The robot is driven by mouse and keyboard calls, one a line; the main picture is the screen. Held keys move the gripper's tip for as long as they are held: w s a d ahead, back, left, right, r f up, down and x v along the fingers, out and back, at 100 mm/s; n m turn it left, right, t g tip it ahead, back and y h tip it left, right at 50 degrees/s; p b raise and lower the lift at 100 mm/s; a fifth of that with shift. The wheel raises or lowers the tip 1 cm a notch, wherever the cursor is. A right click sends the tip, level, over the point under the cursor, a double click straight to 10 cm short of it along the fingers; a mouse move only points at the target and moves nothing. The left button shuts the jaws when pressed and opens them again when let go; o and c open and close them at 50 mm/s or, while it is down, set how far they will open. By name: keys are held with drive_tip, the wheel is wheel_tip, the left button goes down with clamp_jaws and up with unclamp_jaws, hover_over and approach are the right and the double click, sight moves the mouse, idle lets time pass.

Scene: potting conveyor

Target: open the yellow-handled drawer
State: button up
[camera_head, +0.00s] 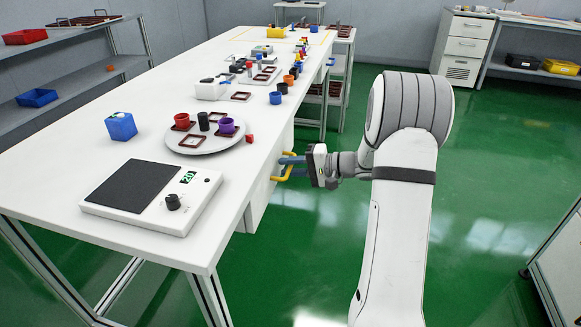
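The yellow handle (285,177) sits on the side of a white drawer unit (258,204) under the right edge of the long white table. The drawer looks closed, though the tabletop hides much of the unit. My gripper (287,160) reaches in from the right, with its bluish fingers at the yellow handle. The fingers overlap the handle in the picture. They are too small to tell whether they are shut on it or only beside it.
The white table (70,150) carries a scale (150,195), a round tray (190,149) with small pots, and a blue box (121,126). Shelves stand at the left. The green floor (480,180) to the right of my arm is clear as far as a cabinet at the right edge.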

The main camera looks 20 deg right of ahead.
clamp_jaws()
drive_tip(key=shift+s, duration=0.1)
idle(0.3)
